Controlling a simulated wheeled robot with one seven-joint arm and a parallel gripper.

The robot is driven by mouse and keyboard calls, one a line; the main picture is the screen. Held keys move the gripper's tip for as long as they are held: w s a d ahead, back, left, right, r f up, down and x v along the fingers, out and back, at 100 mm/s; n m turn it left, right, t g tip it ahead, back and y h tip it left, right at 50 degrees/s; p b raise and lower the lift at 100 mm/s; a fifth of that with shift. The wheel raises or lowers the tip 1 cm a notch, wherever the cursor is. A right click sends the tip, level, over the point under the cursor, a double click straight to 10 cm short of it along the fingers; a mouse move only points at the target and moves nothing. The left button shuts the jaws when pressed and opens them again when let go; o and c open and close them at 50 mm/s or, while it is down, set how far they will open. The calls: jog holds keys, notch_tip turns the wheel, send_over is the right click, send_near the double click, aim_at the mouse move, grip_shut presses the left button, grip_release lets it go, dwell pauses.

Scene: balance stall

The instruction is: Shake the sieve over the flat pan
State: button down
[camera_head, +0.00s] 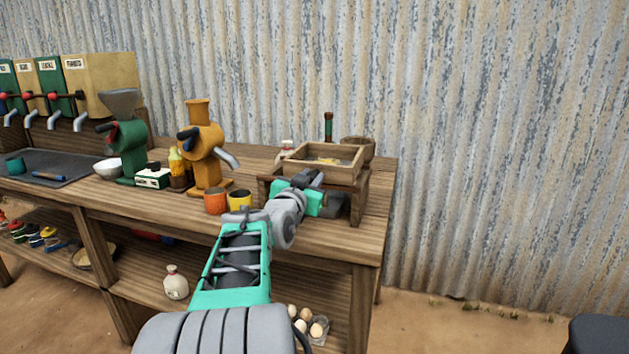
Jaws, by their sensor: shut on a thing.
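The sieve (337,173) is a square, wooden-walled tray with some yellowish material inside. It sits level at the top of a dark wooden stand (357,205) at the right end of the counter. My gripper (307,178), grey and teal, is at the sieve's front left side and is shut on it. The jaws are small in view and their exact grip is partly hidden. A dark grey flat shape under the stand, probably the flat pan (334,206), is partly hidden behind my gripper.
Orange (215,202) and yellow (240,200) cups stand left of my gripper. An orange grinder (203,150) and a green grinder (127,150) stand farther left. A brown bowl (359,145) and a green-handled tool (328,127) are behind the sieve. A corrugated wall (480,130) closes the back.

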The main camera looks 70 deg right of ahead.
jog(key=c, duration=1.2)
grip_release()
jog(key=a, duration=0.8)
jog(key=shift+s, duration=0.3)
jog(key=shift+d, duration=0.1)
